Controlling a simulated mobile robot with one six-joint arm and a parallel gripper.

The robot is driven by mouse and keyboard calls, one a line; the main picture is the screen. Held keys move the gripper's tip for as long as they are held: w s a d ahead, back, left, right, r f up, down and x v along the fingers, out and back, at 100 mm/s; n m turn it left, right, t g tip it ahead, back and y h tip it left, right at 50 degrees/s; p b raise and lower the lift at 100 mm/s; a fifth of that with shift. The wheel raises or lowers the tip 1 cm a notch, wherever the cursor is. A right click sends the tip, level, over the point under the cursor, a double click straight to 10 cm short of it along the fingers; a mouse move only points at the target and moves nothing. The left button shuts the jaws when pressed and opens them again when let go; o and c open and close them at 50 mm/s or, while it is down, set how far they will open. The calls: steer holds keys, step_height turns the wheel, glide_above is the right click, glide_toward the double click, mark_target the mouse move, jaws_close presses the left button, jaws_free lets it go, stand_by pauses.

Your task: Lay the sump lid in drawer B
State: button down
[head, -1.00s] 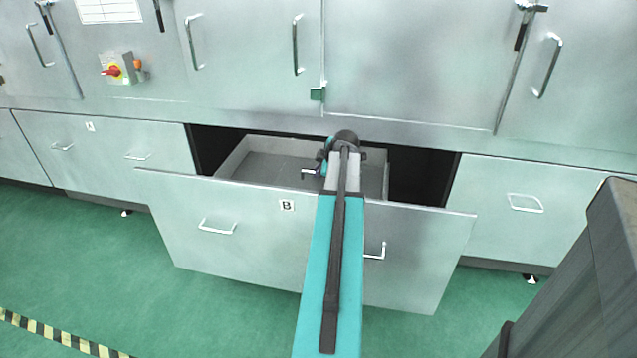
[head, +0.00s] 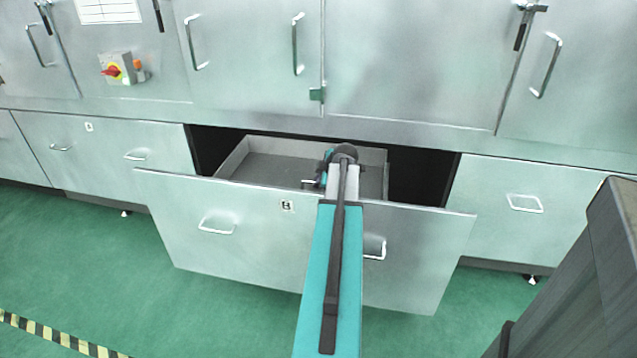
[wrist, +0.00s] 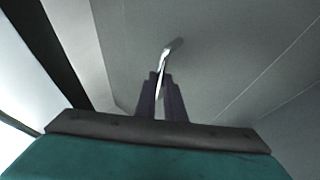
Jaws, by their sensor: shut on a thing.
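Drawer B (head: 245,205), marked with a B on its front, is pulled out in the head view. Its grey tray (head: 255,168) is open at the top, with bare floor showing to the left of my arm. My gripper (wrist: 161,88) is shut on the sump lid (wrist: 164,60), a thin bright metal piece seen almost edge-on in the wrist view. In the head view, the lid (head: 309,183) shows as a small silver strip over the tray, beside my wrist. My arm hides the gripper's fingers there. I cannot tell whether the lid touches the tray floor.
The drawer's tall front panel stands between my base and the tray. Cabinet doors with bar handles (head: 296,45) rise behind, above the opening. Closed drawers (head: 100,145) flank drawer B. A red switch (head: 115,70) is on the upper left cabinet. The green floor (head: 130,285) in front is clear.

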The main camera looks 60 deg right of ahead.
stand_by(0.3)
steer(key=c, duration=2.3)
jaws_free()
steer(key=o, duration=0.5)
steer(key=shift+c, duration=0.2)
steer(key=shift+r, duration=0.1)
steer(key=v, duration=1.2)
steer(key=shift+p, duration=0.35)
